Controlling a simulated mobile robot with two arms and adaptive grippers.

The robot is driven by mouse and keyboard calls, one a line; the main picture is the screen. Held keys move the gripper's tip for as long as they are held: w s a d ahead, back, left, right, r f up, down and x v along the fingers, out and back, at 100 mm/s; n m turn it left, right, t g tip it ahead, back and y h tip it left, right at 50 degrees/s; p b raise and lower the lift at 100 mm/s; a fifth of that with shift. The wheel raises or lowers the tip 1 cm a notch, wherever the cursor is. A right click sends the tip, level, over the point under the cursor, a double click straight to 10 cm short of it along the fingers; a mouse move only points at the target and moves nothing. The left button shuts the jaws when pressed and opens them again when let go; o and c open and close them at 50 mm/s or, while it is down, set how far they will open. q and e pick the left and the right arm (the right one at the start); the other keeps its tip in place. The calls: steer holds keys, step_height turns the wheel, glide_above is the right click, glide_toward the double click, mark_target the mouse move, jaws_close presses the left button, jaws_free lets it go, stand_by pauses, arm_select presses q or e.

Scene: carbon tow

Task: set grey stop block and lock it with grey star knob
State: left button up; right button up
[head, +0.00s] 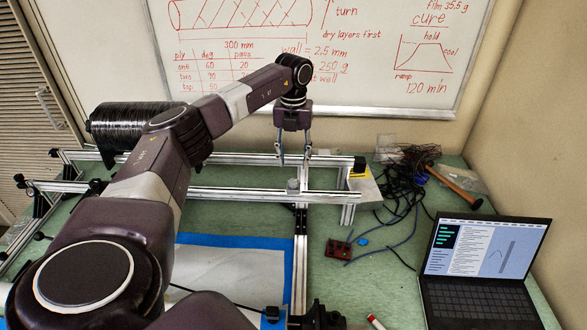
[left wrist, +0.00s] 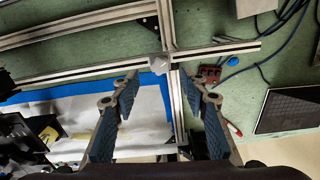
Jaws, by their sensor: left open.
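A small light-grey piece (head: 293,186) sits on the front aluminium rail (head: 230,194). In the left wrist view the grey piece (left wrist: 159,64) looks lobed, like a star knob, near where the rail crosses another bar. I cannot tell whether the grey stop block is under it. My left gripper (head: 294,160) points down over the rails, open and empty, behind and above the grey piece in the head view. Its two blue-padded fingers (left wrist: 163,95) stand apart in the left wrist view, with the grey piece beyond their tips.
A black wound cylinder (head: 130,125) lies at the back left. Black cables (head: 400,190), a hammer (head: 455,187) and a dark red block (head: 338,249) lie right of the rails. An open laptop (head: 485,265) stands front right. A blue-taped white sheet (head: 225,265) covers the front table.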

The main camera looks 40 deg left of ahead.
arm_select(q)
step_height(320, 180, up, 6)
steer(key=shift+f, duration=0.25)
steer(key=shift+f, duration=0.1)
stand_by(0.4)
